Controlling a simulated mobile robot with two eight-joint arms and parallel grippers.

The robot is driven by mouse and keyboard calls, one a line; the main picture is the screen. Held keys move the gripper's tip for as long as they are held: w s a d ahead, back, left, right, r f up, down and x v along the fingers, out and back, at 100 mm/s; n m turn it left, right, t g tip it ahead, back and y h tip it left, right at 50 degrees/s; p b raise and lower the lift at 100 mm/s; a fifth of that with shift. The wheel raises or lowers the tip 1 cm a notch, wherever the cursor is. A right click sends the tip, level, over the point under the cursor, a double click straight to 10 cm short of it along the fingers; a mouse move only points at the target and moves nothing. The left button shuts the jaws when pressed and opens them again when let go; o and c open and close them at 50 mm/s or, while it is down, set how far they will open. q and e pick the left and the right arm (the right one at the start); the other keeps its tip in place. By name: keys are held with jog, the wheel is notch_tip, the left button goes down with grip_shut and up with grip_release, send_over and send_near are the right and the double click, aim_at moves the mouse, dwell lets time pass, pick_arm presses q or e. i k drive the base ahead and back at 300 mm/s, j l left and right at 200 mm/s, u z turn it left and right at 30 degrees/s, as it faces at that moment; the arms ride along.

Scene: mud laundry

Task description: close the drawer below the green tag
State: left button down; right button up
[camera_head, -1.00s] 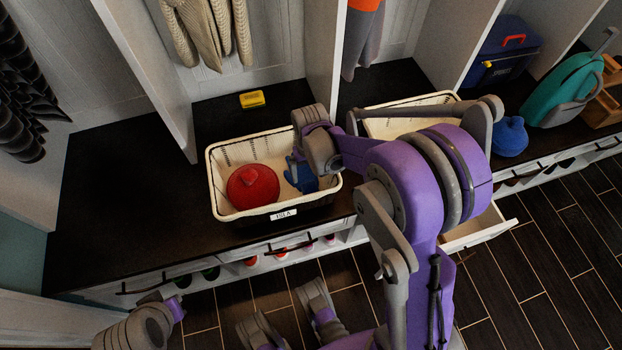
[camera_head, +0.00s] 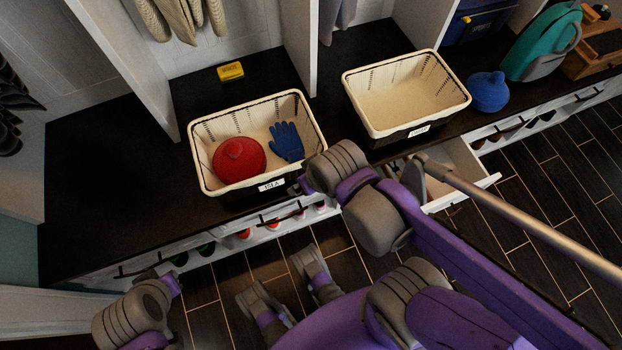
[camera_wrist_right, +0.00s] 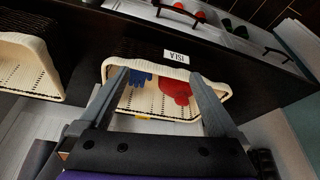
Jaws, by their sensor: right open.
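An open white drawer (camera_head: 461,176) sticks out from the bench front below the empty right-hand basket in the head view. My right arm partly covers its left side. No green tag can be made out. My right gripper (camera_head: 297,188) is at the front right corner of the left basket, left of the open drawer and apart from it. The right wrist view shows its two fingers (camera_wrist_right: 160,78) spread with nothing between them. Part of my left arm shows at lower left in the head view, but its gripper cannot be made out.
The left basket (camera_head: 202,170) holds a red item (camera_head: 240,160) and a blue glove (camera_head: 286,141). The right basket (camera_head: 452,104) is empty. A yellow box (camera_head: 231,72), blue pouch (camera_head: 489,91) and teal backpack (camera_head: 541,45) stand on the dark bench. Floor before the drawer is partly clear.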

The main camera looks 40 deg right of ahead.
aim_at(456, 154)
jog(key=k+l+z, duration=0.4)
jog(key=z, duration=2.05)
jog(key=l+u, duration=0.2)
jog(key=l, duration=0.3)
